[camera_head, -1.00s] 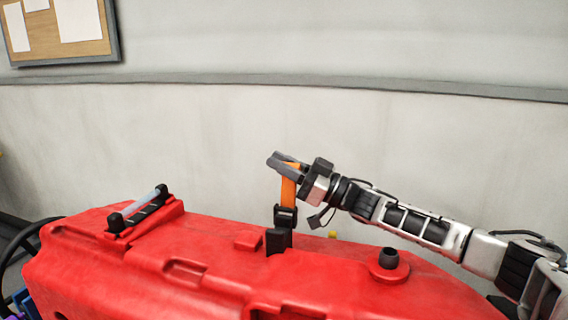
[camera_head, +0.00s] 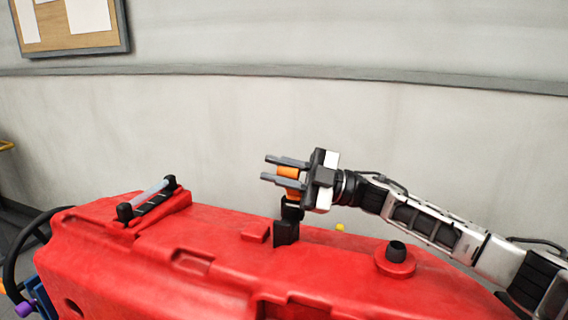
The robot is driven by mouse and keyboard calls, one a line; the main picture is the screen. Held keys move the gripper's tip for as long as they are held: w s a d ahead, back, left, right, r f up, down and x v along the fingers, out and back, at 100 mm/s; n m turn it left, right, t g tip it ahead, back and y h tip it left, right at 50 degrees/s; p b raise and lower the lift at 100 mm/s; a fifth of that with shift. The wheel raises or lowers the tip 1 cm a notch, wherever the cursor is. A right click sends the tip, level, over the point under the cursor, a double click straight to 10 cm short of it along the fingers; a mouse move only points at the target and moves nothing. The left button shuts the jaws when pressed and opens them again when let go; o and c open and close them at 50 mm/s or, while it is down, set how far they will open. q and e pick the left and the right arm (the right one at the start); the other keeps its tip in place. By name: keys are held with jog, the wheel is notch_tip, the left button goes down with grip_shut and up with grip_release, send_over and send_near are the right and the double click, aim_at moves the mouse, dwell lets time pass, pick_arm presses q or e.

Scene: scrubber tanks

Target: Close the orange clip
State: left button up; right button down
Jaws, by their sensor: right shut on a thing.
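The orange clip (camera_head: 288,171) stands up from a black mount (camera_head: 286,231) on top of the red tank (camera_head: 215,255). My right gripper (camera_head: 284,170) is shut on the clip, with one grey finger above its visible orange part and one across it. The fingers point left and hide part of the clip. Whether the clip is fully closed cannot be told. My left gripper is not in view.
A handle with black ends (camera_head: 150,198) sits on the tank's left part. A black cap (camera_head: 396,249) stands on the right part, below my right arm. A pale wall with a notice board (camera_head: 105,45) is behind. The air left of the gripper is free.

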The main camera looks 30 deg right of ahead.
jog(key=n, duration=0.2)
jog(key=s+a+f+n+g, duration=0.1)
jog(key=s+a+n, duration=0.1)
jog(key=n, duration=0.1)
jog(key=shift+f+n+g+h+b, duration=0.3)
jog(key=shift+f+g+b, duration=0.1)
pick_arm(q)
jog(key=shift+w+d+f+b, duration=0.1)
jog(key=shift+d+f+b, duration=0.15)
jog(key=shift+b, duration=0.3)
pick_arm(e)
jog(key=shift+s+a+f+n+g+h, duration=0.15)
jog(key=shift+s+a+f+n+h, duration=0.1)
jog(key=shift+f+n, duration=0.4)
jog(key=shift+s+a+f+n+g+h, duration=0.2)
jog(key=shift+f+n+h, duration=0.15)
jog(key=shift+n, duration=0.55)
jog(key=shift+s+a+f+n+g+h, duration=0.15)
jog(key=shift+s+a+f+n+h, duration=0.1)
jog(key=shift+f+n, duration=0.4)
jog(key=c, duration=1.3)
grip_release()
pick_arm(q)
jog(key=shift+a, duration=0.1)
pick_arm(e)
jog(key=shift+s+a, duration=0.1)
jog(key=shift+f, duration=0.15)
